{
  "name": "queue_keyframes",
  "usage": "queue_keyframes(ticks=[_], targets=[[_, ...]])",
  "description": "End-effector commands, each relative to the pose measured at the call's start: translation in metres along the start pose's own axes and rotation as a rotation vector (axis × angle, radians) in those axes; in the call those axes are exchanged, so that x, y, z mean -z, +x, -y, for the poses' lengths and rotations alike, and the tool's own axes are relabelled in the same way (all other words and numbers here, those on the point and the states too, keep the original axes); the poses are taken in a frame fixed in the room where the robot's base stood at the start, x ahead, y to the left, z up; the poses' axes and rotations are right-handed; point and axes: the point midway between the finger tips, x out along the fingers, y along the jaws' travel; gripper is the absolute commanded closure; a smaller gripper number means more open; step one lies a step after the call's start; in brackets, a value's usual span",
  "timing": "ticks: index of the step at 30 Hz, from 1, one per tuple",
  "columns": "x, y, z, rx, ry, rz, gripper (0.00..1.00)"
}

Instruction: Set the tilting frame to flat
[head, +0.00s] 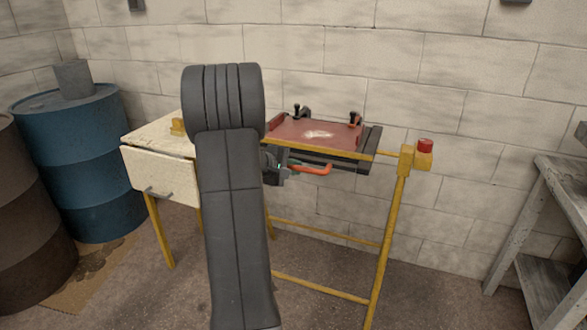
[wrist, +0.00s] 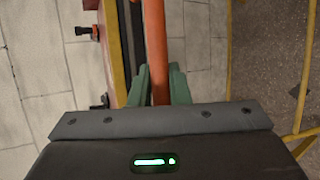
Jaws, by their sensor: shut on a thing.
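The tilting frame (head: 310,134) has a dull red panel with a pale patch, a yellow front edge and black clamps. In the head view it lies close to level over a dark base, though I cannot tell its exact angle. An orange handle (head: 318,169) sticks out below its front edge. My gripper (head: 281,167) is at the handle's left part, partly hidden by my arm. In the wrist view the orange handle (wrist: 155,30) runs between the green fingers of my gripper (wrist: 160,82), which is shut on it.
The yellow bench stand (head: 391,225) carries a red button (head: 425,146) at its right. A cream drawer unit (head: 160,172) is at the left, beside a blue barrel (head: 75,165). A grey shelf (head: 550,230) stands at far right. A block wall is behind.

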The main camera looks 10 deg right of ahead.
Motion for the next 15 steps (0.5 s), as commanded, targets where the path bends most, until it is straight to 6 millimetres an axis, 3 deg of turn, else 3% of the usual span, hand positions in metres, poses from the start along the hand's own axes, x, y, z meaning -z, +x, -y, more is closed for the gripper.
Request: queue_keyframes(ticks=[1,3,4,15], targets=[[0.0003,-0.0018,-0.008,-0.013,0.006,-0.001,0.78],[0.0002,-0.0017,-0.0074,-0.012,0.005,-0.001,0.64],[0.0002,-0.0017,-0.007,-0.011,0.005,-0.001,0.62],[0.0006,-0.0078,-0.0044,-0.008,0.003,-0.002,0.62]])
